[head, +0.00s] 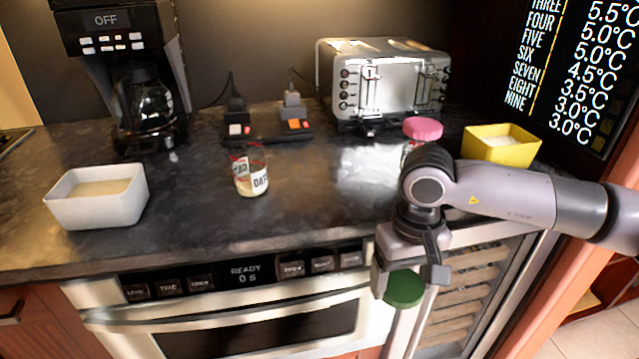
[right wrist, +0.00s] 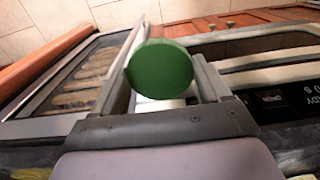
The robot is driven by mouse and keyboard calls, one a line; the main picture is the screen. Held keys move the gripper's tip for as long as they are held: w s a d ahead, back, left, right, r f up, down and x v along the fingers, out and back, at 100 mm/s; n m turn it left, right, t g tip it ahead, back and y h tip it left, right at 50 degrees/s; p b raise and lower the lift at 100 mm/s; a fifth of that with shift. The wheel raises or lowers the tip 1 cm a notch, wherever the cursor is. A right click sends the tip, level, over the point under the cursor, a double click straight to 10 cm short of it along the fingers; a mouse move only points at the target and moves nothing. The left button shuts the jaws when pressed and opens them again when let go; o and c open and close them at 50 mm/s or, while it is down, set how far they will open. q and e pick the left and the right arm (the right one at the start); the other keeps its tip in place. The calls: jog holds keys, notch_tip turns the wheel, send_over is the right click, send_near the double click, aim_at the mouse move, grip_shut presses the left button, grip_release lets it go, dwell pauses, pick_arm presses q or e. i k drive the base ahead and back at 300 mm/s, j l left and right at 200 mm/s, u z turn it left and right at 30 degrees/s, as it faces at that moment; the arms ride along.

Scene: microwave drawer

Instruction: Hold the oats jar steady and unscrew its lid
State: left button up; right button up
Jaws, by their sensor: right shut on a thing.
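The oats jar (head: 250,174), clear glass with a red and white label, stands upright on the dark counter in the head view. Its top looks like bare glass, with no lid showing on it. My right gripper (head: 409,277) is in front of the counter's edge, to the right of the jar and well apart from it. It is shut on a round green lid (head: 404,290). The lid also shows between the fingers in the right wrist view (right wrist: 160,69); a pale patch below it is unclear. My left gripper is not in view.
A white bowl (head: 72,212) stands left of the jar, with a coffee maker (head: 135,75) behind. A toaster (head: 385,85), a pink-lidded jar (head: 422,129) and a yellow bowl (head: 505,151) stand at the back right. The counter around the jar is clear.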

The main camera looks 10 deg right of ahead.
aim_at(246, 153)
jog(key=k, duration=0.55)
jog(key=k+u, duration=0.1)
jog(key=u, duration=0.9)
jog(key=l+u, duration=0.15)
jog(key=u, duration=0.2)
jog(key=l+u, duration=0.15)
jog(key=u, duration=0.15)
jog(key=k+l, duration=0.1)
jog(key=l, duration=0.25)
jog(key=k+l, duration=0.15)
jog(key=l, duration=0.25)
jog(key=k+l, duration=0.1)
jog(key=l, duration=0.25)
jog(key=k+l, duration=0.1)
jog(key=l, duration=0.25)
jog(key=k+l, duration=0.15)
jog(key=l, duration=0.25)
